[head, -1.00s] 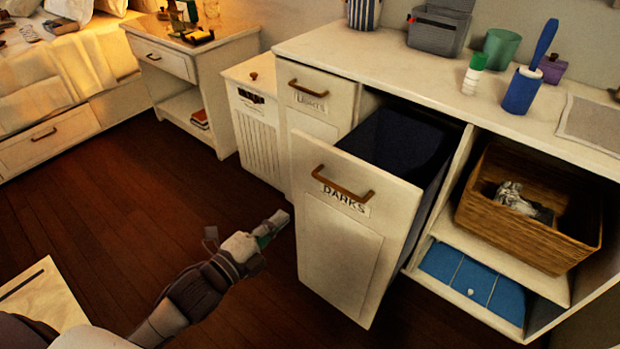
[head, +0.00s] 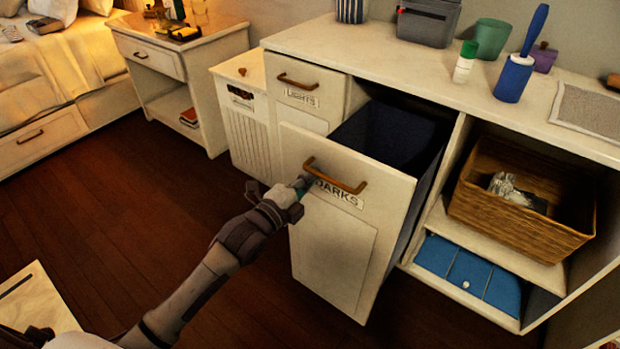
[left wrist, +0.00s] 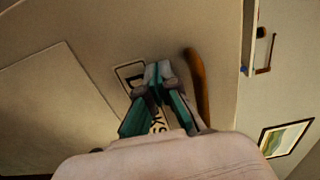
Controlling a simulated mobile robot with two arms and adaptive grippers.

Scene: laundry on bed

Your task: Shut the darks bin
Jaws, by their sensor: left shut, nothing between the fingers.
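The darks bin (head: 330,255) is a cream tilt-out or pull-out front with a brown handle (head: 336,176) and a "DARKS" label. It stands open from the cabinet, and its dark blue inside (head: 395,135) shows. My left gripper (head: 303,183) is shut and empty at the bin front, beside the left end of the handle and over the label's left part. In the left wrist view the closed fingertips (left wrist: 158,70) are at the label, next to the handle (left wrist: 197,85). I cannot tell whether they touch the front. My right gripper is out of view.
The lights bin (head: 305,95) beside it is closed. On the countertop (head: 400,70) stand a green-capped bottle (head: 465,62), a blue lint roller (head: 515,75) and a green cup (head: 491,38). A wicker basket (head: 520,205) sits in the right shelf.

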